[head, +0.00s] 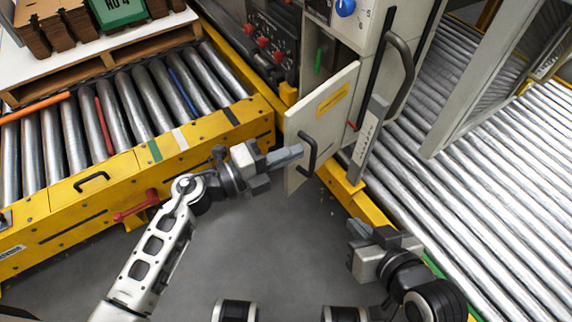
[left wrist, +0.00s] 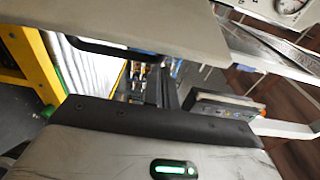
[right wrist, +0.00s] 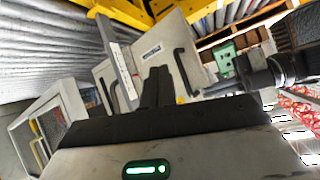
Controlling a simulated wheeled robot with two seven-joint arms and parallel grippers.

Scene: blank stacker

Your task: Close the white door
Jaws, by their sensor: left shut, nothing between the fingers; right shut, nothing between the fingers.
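The white door (head: 324,112) stands ajar from the cabinet in the head view, with a yellow label and a black handle (head: 308,153) low on it. My left gripper (head: 296,153) is shut and empty, its tip at the door's lower part just left of the handle; I cannot tell whether it touches. In the left wrist view the door's pale panel (left wrist: 150,25) fills the top, close to the fingers. My right gripper (head: 354,243) is shut and empty, low on the right, apart from the door. The right wrist view shows the door (right wrist: 160,62) beyond its fingers (right wrist: 157,78).
A roller conveyor (head: 120,110) with a yellow frame (head: 110,172) lies left, with a red lever (head: 138,206). Another roller conveyor (head: 500,165) lies right. A tall panel with a curved black handle (head: 401,75) stands right of the door. Grey floor (head: 270,245) is clear between.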

